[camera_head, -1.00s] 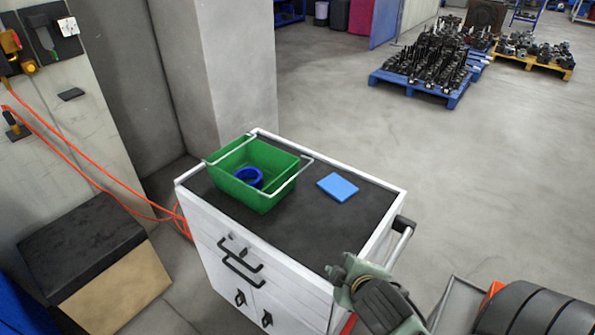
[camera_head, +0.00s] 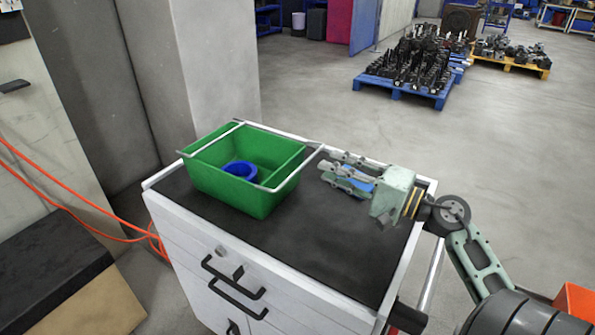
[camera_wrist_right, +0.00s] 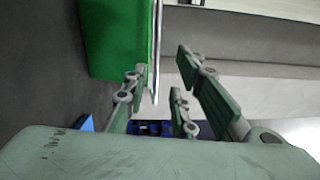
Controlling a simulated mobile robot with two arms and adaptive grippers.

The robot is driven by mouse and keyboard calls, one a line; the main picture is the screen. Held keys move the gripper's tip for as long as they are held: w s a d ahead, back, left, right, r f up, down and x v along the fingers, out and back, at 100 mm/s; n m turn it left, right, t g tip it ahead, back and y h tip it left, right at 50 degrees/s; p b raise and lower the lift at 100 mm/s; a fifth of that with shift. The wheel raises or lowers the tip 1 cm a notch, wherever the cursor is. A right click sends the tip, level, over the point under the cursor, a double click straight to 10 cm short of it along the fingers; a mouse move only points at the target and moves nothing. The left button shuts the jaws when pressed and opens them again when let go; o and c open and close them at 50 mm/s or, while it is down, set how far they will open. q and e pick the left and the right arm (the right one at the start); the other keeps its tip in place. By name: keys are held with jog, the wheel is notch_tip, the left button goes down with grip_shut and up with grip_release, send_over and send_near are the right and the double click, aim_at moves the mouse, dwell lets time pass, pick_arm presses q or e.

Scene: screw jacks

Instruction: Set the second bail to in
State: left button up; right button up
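A green crate (camera_head: 225,190) stands on the dark top of the white cart, with a blue ring (camera_head: 240,169) inside. One white wire bail (camera_head: 215,139) lies along its left rim. The other bail (camera_head: 297,168) sits at the right rim and reaches out a little past it. My right gripper (camera_head: 327,167) is just right of this bail, fingers pointing left toward it. In the right wrist view its fingers (camera_wrist_right: 160,65) are apart, with the white wire (camera_wrist_right: 156,50) showing between them beside the green wall. Contact cannot be told. My left gripper is not in view.
A blue pad (camera_head: 361,184) lies on the cart top, partly hidden under my right gripper. The cart's raised white rim (camera_head: 398,262) borders the top. The front part of the black top (camera_head: 310,250) is clear. An orange hose (camera_head: 75,196) runs at the left.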

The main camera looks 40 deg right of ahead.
aim_at(306, 162)
jog(key=shift+n, duration=0.4)
jog(key=p+x, duration=0.3)
jog(key=x, duration=0.4)
jog(key=shift+f, duration=0.1)
jog(key=shift+w+a, duration=0.15)
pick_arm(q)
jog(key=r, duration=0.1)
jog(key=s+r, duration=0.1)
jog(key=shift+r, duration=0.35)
pick_arm(e)
jog(key=shift+w+f, duration=0.1)
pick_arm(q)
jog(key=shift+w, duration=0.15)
pick_arm(e)
jog(key=shift+c, duration=0.6)
grip_shut()
